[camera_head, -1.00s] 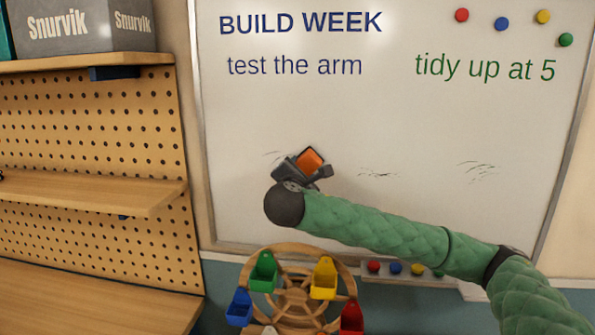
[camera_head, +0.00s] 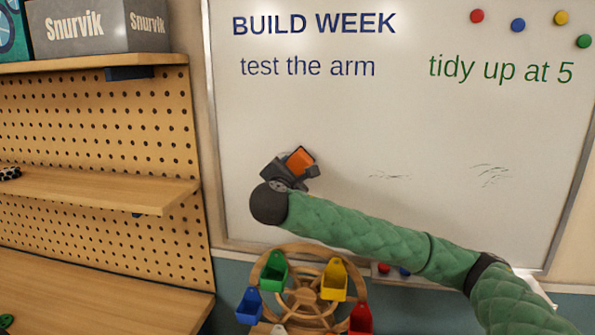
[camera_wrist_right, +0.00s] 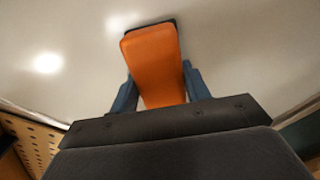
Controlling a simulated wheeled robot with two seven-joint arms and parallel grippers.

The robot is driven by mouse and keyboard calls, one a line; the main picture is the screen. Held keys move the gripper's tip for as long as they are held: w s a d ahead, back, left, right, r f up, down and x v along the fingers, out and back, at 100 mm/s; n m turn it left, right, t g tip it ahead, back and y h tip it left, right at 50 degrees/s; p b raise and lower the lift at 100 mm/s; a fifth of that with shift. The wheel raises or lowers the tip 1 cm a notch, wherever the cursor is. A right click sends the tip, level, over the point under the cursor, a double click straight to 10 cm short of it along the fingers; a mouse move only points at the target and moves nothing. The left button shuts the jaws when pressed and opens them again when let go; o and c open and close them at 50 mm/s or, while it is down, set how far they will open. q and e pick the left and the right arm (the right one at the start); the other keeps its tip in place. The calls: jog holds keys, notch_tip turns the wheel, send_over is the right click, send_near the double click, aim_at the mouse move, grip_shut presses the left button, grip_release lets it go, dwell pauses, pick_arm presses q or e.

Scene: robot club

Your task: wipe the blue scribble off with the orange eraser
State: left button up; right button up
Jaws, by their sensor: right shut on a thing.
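The orange eraser (camera_head: 299,159) is at the whiteboard, low on its left half. My right gripper (camera_head: 290,168) is shut on it. In the right wrist view the eraser (camera_wrist_right: 153,65) sits between the two blue-grey fingers, its dark far edge at or close to the board; I cannot tell if it touches. Faint dark marks (camera_head: 390,177) and (camera_head: 492,174) show on the board to the right of the gripper; their colour is hard to tell. No marks show around the eraser, though the gripper hides part of the board. My left gripper is not in view.
The whiteboard (camera_head: 400,120) carries written lines and several round magnets at top right. A wooden wheel (camera_head: 305,290) with coloured buckets stands below my arm. Pegboard shelves (camera_head: 90,185) with a grey box (camera_head: 90,25) stand at left.

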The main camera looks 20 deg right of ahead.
jog(key=w+a+p, duration=0.1)
jog(key=w+a, duration=0.3)
jog(key=a, duration=0.1)
jog(key=shift+s+d+r+p, duration=0.1)
jog(key=shift+s+d, duration=0.75)
jog(key=shift+d, duration=0.2)
jog(key=shift+s+d+p, duration=0.15)
jog(key=shift+s+d, duration=0.65)
jog(key=shift+d, duration=0.3)
jog(key=shift+s+d+r+p, duration=0.1)
jog(key=shift+s+d, duration=0.75)
jog(key=shift+d, duration=0.2)
jog(key=shift+w+a+p, duration=0.35)
jog(key=shift+p, duration=0.55)
jog(key=w+a+p, duration=0.1)
jog(key=w+a, duration=0.2)
jog(key=a, duration=0.2)
jog(key=shift+w+a, duration=0.3)
jog(key=shift+a, duration=0.05)
dwell(0.5)
jog(key=p+v, duration=0.2)
jog(key=v, duration=0.4)
dwell(0.4)
